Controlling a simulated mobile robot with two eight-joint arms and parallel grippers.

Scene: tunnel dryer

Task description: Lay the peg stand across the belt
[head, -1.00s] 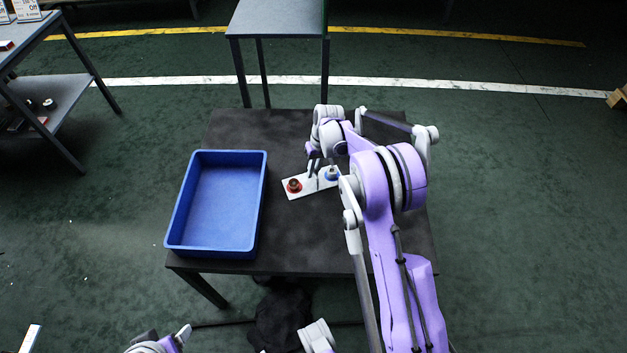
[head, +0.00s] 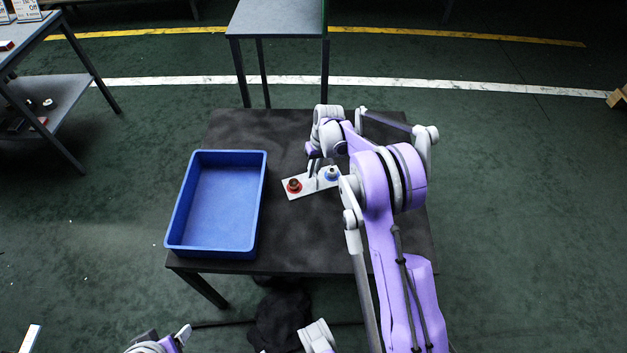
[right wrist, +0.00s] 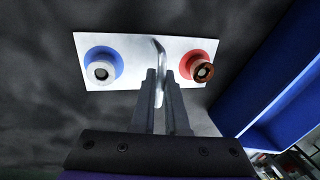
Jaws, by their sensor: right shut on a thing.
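The peg stand (head: 311,187) is a white plate with a red disc and a blue disc near its ends, each carrying a small ring-like piece, and an upright metal handle between them. It is over the dark table; I cannot tell whether it touches the top. My right gripper (head: 316,166) is shut on the handle, and the right wrist view shows the stand (right wrist: 144,48) beyond the fingers (right wrist: 165,85). My right arm hides part of the stand's right end in the head view. I cannot identify a belt.
A blue tray (head: 259,215) stands on the left of the dark table (head: 300,240), with its wall also near the stand in the right wrist view (right wrist: 262,75). A grey-topped table (head: 275,18) stands behind. A shelved table (head: 62,95) is at far left.

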